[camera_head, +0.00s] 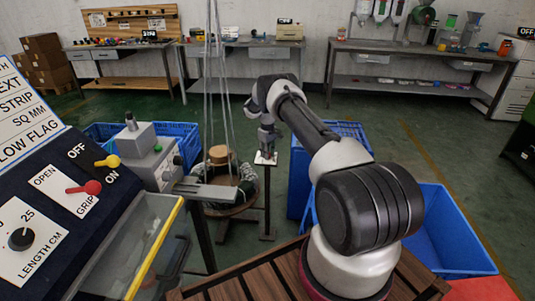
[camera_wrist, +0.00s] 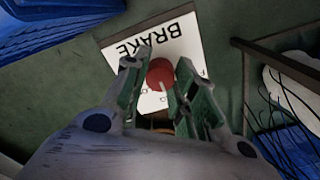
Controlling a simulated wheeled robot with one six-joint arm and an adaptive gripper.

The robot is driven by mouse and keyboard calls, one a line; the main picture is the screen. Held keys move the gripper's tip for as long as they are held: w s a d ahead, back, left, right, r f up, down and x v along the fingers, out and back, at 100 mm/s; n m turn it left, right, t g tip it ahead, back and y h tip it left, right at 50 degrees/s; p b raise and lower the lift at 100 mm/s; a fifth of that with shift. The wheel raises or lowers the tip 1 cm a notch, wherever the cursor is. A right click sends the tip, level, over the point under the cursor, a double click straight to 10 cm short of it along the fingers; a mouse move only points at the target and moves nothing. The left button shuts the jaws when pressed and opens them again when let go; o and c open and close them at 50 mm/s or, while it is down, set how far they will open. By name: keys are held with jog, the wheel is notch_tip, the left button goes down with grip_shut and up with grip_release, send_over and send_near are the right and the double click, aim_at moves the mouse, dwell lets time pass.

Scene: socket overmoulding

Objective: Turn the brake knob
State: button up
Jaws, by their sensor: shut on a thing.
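The brake knob (camera_wrist: 160,72) is round and red with a pale pointer mark. It sits on a white plate (camera_wrist: 190,42) lettered BRAKE, seen upside down in the wrist view. My gripper (camera_wrist: 158,66) has its green fingers on either side of the knob and is shut on it. The fingers and wrist hide part of the plate. In the head view my gripper (camera_head: 266,146) points down at the small white plate (camera_head: 265,158) on top of a dark post. The knob itself is too small to tell there.
A reel stand with a coil (camera_head: 225,185) and hanging strands (camera_head: 218,80) stands just left of the post. Blue crates (camera_head: 440,225) stand right of it. A control panel (camera_head: 75,190) with knobs and a grey machine (camera_head: 150,155) are at left. Benches line the back wall.

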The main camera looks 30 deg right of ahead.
jog(key=o, duration=1.1)
jog(key=shift+c, duration=0.2)
jog(key=shift+r, duration=0.1)
notch_tip(320, 180, up, 12)
